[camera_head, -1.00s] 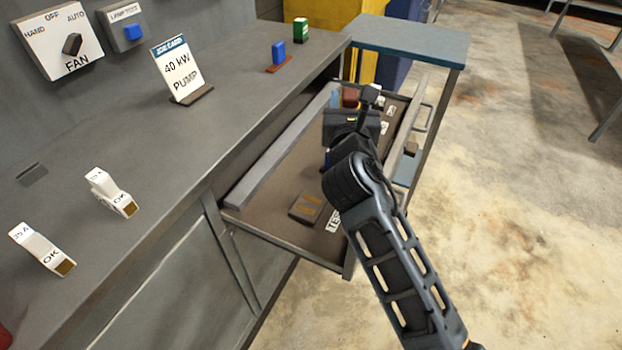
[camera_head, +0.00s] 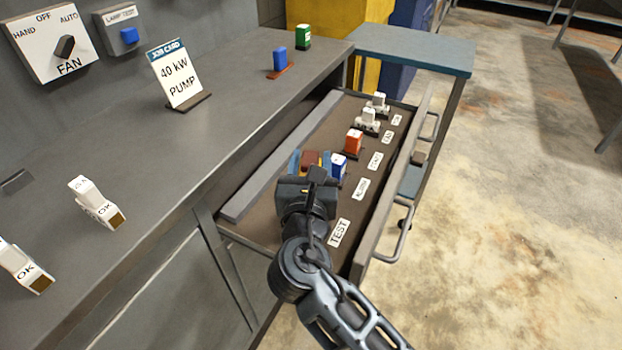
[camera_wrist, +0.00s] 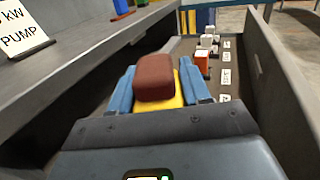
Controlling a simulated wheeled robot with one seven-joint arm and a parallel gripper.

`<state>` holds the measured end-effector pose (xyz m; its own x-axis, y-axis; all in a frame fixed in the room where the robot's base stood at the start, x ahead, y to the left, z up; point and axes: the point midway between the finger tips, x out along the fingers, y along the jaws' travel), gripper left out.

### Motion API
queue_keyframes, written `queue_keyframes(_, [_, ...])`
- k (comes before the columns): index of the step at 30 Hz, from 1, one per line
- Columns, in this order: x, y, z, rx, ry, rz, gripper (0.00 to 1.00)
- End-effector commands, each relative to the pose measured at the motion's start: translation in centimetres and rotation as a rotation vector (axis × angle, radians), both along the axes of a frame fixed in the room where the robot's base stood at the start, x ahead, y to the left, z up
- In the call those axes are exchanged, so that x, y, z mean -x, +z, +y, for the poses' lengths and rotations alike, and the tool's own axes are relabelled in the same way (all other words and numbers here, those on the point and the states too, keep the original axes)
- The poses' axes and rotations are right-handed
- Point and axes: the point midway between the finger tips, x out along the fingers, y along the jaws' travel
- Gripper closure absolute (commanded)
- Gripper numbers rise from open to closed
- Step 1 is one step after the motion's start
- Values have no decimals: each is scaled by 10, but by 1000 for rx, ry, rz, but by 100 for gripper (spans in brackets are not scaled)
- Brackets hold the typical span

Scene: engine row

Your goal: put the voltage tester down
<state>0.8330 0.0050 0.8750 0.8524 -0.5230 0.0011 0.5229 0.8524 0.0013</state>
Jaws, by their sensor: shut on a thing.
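The voltage tester (camera_wrist: 155,78), with a red-brown top over a yellow body, is between the blue fingers of my gripper (camera_wrist: 160,93) in the wrist view. The gripper is shut on it. In the head view my gripper (camera_head: 311,163) is over the near part of the open drawer (camera_head: 272,152), by the TEST label (camera_head: 340,232). Only a bit of the tester (camera_head: 309,157) shows past the wrist. The tester's lower end and the drawer floor under it are hidden, so I cannot tell whether it touches.
A blue-and-white block (camera_head: 338,167), an orange block (camera_head: 353,142) and white fuses (camera_head: 368,121) stand farther along the drawer beside labels. The drawer front (camera_head: 396,180) rises on the right. The grey bench top (camera_head: 150,150) lies left, with a job card (camera_head: 176,75).

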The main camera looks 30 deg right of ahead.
Motion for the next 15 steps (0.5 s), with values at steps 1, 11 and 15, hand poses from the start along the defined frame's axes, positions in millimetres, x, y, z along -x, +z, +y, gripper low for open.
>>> queue_keyframes(1, [0,-9,0,2,0,2,91])
queue_keyframes(11, [0,-36,0,0,1,0,91])
queue_keyframes(15, [0,-36,0,0,1,0,91])
